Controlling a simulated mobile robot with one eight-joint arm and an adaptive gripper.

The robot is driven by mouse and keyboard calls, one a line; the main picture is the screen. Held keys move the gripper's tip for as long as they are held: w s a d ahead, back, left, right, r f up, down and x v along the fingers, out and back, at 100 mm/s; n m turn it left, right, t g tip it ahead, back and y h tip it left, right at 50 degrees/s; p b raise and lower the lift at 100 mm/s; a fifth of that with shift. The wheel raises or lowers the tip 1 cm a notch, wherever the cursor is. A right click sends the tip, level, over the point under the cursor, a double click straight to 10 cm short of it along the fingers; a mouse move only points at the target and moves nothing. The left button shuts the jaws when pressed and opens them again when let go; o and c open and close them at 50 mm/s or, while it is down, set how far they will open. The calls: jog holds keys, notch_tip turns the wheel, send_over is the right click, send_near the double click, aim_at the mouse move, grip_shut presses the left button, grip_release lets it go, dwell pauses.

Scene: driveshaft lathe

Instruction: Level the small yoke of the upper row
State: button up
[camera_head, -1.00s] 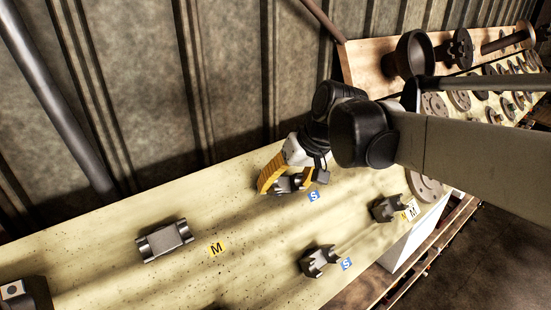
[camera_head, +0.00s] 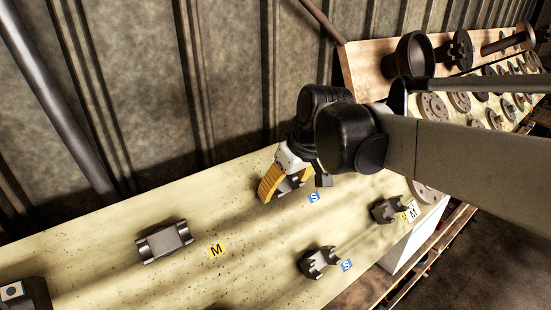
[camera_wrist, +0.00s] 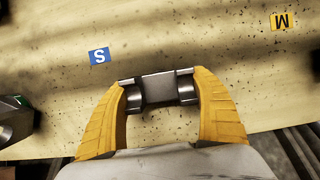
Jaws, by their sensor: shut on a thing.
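The small dark-grey metal yoke of the upper row (camera_head: 291,186) is at the wall side of the pale table, beside a blue S label (camera_head: 313,197). My gripper (camera_head: 284,183) has yellow fingers, shut on this yoke from its two ends. In the wrist view the yoke (camera_wrist: 158,89) lies across between the two fingertips, its flat middle block facing the camera and a rounded saddle at each end. The blue S label (camera_wrist: 99,56) is left of it there. The fingers partly hide the yoke in the head view; I cannot tell whether it touches the table.
A larger yoke (camera_head: 165,241) lies left by a yellow M label (camera_head: 217,250). Two lower-row yokes, one (camera_head: 319,262) by a blue S label (camera_head: 346,265) and another (camera_head: 387,209), stand nearer the front edge. A corrugated wall (camera_head: 240,80) runs close behind.

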jog(key=o, duration=1.5)
